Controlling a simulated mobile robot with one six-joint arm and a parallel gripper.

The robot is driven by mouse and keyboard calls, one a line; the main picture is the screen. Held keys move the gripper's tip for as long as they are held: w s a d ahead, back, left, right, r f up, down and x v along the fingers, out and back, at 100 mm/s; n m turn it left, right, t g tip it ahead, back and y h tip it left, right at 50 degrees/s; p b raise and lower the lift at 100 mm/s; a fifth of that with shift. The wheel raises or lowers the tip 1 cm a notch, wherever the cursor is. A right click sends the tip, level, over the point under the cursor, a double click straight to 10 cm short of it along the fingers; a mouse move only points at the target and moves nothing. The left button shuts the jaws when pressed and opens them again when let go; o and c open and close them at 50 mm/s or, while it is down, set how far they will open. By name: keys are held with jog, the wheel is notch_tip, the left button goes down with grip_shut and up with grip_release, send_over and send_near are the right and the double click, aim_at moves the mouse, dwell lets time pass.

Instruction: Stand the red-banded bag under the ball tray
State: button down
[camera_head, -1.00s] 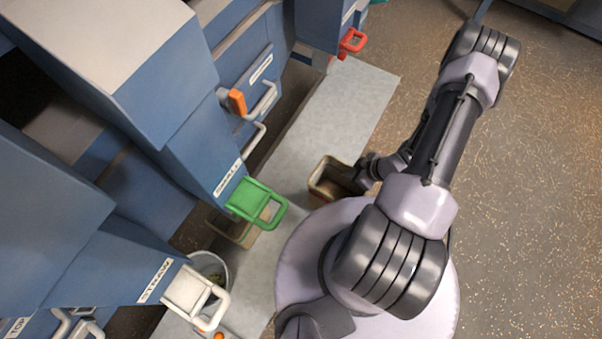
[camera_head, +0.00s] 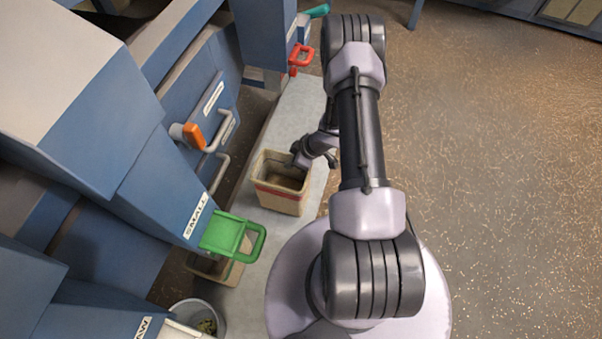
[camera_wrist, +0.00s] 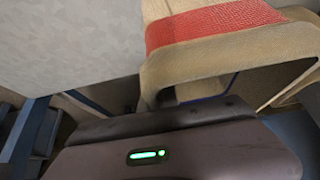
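The red-banded bag (camera_head: 283,197) is tan and open-topped, and stands roughly upright over the pale grey strip right of the green handle. I cannot tell whether its base touches the strip. My gripper (camera_head: 300,156) is at its far right rim and appears shut on the bag's wall; the fingertips are hidden. In the wrist view the bag (camera_wrist: 215,57) fills the upper right, close to the gripper body, with its red band across the top. I cannot make out which tray is the ball tray; the label by the orange handle (camera_head: 193,136) is unreadable.
A green handle (camera_head: 226,236) marks the SMALL chute, with another tan bag (camera_head: 232,274) below it. A grey bucket (camera_head: 203,316) stands nearer. A red handle (camera_head: 300,58) and a teal one (camera_head: 318,11) are farther back. The pale strip (camera_head: 301,104) is bare beyond the bag.

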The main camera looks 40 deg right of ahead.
jog(key=shift+w+f+b, duration=0.4)
jog(key=shift+f+b, duration=0.2)
jog(key=shift+f, duration=0.3)
jog(key=shift+w+f+b, duration=0.4)
jog(key=shift+f+b, duration=0.2)
jog(key=shift+f, duration=0.25)
jog(key=shift+f, duration=0.15)
jog(key=c, duration=1.6)
grip_release()
